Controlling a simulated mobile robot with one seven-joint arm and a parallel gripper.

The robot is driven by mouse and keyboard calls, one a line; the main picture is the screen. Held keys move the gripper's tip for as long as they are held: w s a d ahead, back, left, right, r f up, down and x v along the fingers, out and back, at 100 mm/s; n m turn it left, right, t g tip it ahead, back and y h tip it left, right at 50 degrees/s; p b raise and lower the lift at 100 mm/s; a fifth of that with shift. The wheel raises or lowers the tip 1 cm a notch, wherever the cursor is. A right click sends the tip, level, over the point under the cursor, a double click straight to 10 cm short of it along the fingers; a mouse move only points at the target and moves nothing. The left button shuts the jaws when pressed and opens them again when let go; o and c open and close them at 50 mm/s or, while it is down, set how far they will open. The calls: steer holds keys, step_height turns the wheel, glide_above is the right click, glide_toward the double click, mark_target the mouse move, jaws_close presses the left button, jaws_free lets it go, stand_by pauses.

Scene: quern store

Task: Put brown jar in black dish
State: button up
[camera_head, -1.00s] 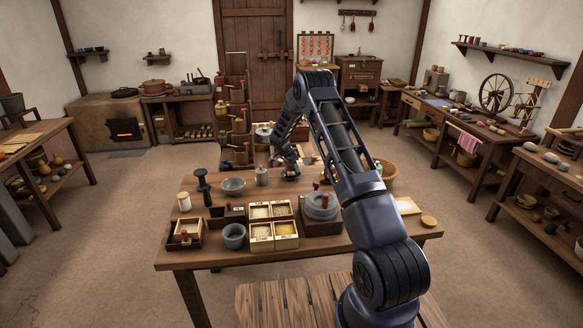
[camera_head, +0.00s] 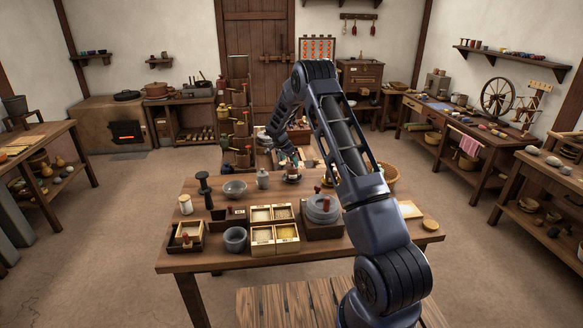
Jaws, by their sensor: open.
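My gripper (camera_head: 291,164) is small in the head view, over the far edge of the central table, with its jaws open. A small dark dish-like thing (camera_head: 291,179) lies just below it, with bits of red and blue on or near it. I cannot tell for sure whether this is the black dish, or whether the gripper touches anything. I cannot pick out the brown jar with certainty; it may be hidden behind my arm or too small to tell.
The central table (camera_head: 190,258) holds a grey bowl (camera_head: 234,188), a lidded grey pot (camera_head: 263,178), a grey cup (camera_head: 235,238), boxes of grain (camera_head: 262,235) and a round quern (camera_head: 322,207). The table's front edge is clear.

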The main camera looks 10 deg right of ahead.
steer(key=s+d+r+n, duration=0.1)
steer(key=s+r, duration=0.3)
steer(key=r, duration=0.3)
steer(key=s+d+r, duration=0.2)
steer(key=s+r, duration=0.2)
steer(key=r, duration=0.3)
steer(key=s+d+r+n, duration=0.1)
steer(key=s+r, duration=0.3)
steer(key=r, duration=0.4)
steer(key=s+d+r+n+y, duration=0.2)
steer(key=s+d+r+n, duration=0.15)
steer(key=s+r, duration=0.95)
steer(key=s+d+r+n+t, duration=0.1)
steer(key=s+d, duration=0.1)
steer(key=s, duration=0.8)
steer(key=s+d+r+n, duration=0.1)
steer(key=s+r+n, duration=0.1)
steer(key=s, duration=0.9)
steer(key=s+f+n+t+y, duration=0.1)
steer(key=s+f+n, duration=0.1)
steer(key=s, duration=1.4)
steer(key=shift+s+d+f+n+y, duration=0.2)
steer(key=shift+f+n+y, duration=0.15)
steer(key=shift+f, duration=0.55)
